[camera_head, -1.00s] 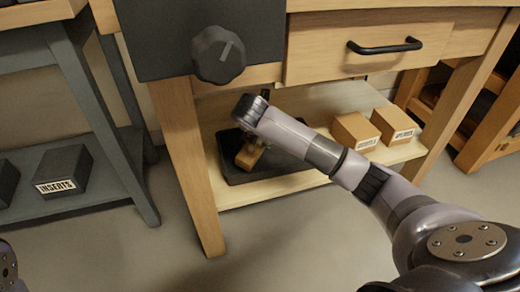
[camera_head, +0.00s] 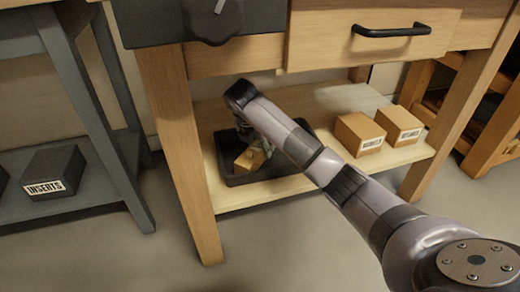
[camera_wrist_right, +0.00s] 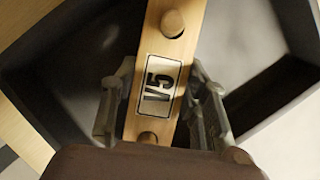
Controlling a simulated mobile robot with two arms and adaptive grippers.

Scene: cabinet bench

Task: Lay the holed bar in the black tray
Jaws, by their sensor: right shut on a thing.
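The holed bar (camera_wrist_right: 172,60) is pale wood with round holes or plugs and a label with dark characters. It fills the middle of the right wrist view. My right gripper (camera_wrist_right: 160,105) is shut on it, one finger on each long side. In the head view the bar (camera_head: 252,157) shows small beneath my right gripper (camera_head: 247,140), within the outline of the black tray (camera_head: 290,172). The tray's dark floor and walls show on both sides of the bar in the wrist view. I cannot tell whether the bar touches the floor. My left gripper is not in view.
The tray stands on the bench's low wooden shelf (camera_head: 340,100), between the legs. Two labelled cardboard boxes (camera_head: 360,135) (camera_head: 400,125) stand to its right. A drawer (camera_head: 400,45) and a dark knob (camera_head: 213,18) are above. A dark INSERTS box (camera_head: 55,172) sits on the grey rack at left.

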